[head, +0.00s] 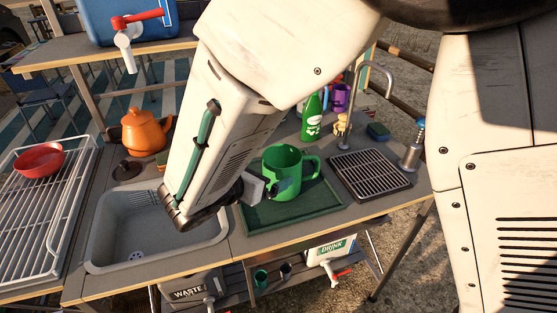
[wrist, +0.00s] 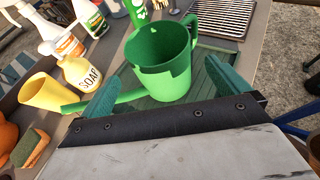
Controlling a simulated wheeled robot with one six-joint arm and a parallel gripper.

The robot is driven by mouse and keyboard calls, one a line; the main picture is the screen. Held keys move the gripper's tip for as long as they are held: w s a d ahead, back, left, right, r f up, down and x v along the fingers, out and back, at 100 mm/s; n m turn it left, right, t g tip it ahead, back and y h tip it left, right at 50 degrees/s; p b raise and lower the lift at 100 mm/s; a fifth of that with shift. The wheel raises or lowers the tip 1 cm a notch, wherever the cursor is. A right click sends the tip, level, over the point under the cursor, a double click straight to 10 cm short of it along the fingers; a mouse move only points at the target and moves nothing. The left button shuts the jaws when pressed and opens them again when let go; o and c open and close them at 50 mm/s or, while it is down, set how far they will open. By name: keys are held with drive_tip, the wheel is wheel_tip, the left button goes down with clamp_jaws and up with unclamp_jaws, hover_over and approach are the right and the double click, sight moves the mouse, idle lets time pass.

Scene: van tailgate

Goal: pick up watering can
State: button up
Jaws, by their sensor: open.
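The green watering can (head: 290,177) stands upright on a dark green tray (head: 318,203) right of the sink. The wrist view shows its open top, its handle at the upper right and its spout toward the lower left; the can (wrist: 158,70) sits ahead of and between my fingers there. My gripper (wrist: 165,78) is open, with a teal finger on each side of the can. I cannot tell whether either finger touches it. In the head view my arm hides the spout and most of my gripper.
The sink (head: 140,235) and orange kettle (head: 146,132) are to the left. A drain grille (head: 368,172), tap (head: 375,70) and green bottle (head: 312,117) stand right and behind. A soap bottle (wrist: 82,72) and yellow cup (wrist: 45,92) are near the spout.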

sight(280, 165)
drive_tip(key=x, duration=0.7)
drive_tip(key=shift+w+d+f, duration=0.15)
drive_tip(key=shift+w+f, duration=0.1)
drive_tip(key=shift+w, duration=0.05)
drive_tip(key=c, duration=0.8)
